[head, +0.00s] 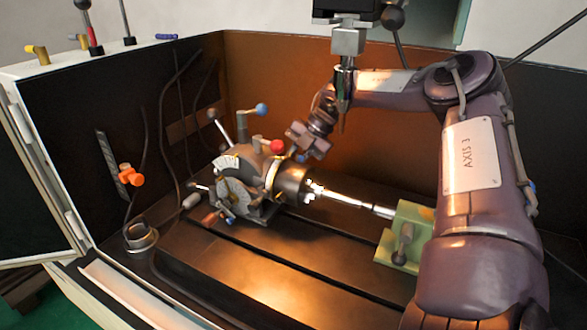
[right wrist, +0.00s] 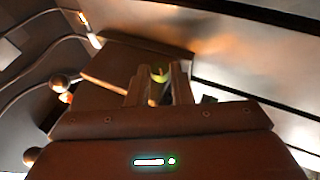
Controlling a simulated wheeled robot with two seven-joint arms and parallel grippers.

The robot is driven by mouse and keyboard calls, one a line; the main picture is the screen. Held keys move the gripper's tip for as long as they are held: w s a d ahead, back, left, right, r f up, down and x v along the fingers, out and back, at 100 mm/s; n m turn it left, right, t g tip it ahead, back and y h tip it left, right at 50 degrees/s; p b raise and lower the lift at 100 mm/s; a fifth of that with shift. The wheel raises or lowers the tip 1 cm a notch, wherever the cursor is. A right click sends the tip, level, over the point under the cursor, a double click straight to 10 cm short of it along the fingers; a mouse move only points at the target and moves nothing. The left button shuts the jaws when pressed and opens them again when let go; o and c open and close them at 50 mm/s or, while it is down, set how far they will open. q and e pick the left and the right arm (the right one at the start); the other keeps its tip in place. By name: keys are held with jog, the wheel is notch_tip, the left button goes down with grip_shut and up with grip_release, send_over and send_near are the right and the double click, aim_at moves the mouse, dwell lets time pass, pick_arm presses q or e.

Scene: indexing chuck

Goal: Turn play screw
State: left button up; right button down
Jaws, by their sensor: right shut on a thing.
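The indexing chuck (head: 238,185) sits on the bed of the machine, with a graduated dial on its front and several levers with knobs. My right gripper (head: 293,154) reaches in from the right over the top of the chuck, close to the red knob (head: 277,146). In the right wrist view its two fingers (right wrist: 159,86) are shut on the play screw (right wrist: 158,75), a small part with a yellow-green glint. Most of the screw is hidden by the fingers. My left gripper is not in view.
A shiny bar (head: 350,199) runs from the chuck to a green tailstock (head: 407,235). A spindle with a pointed tool (head: 344,85) hangs above. An orange knob (head: 131,175) is on the left wall. The bed's front (head: 270,285) is clear.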

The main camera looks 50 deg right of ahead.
dwell(0.5)
jog(key=c, duration=1.3)
grip_release()
jog(key=shift+v, duration=3.9)
jog(key=shift+w, duration=0.1)
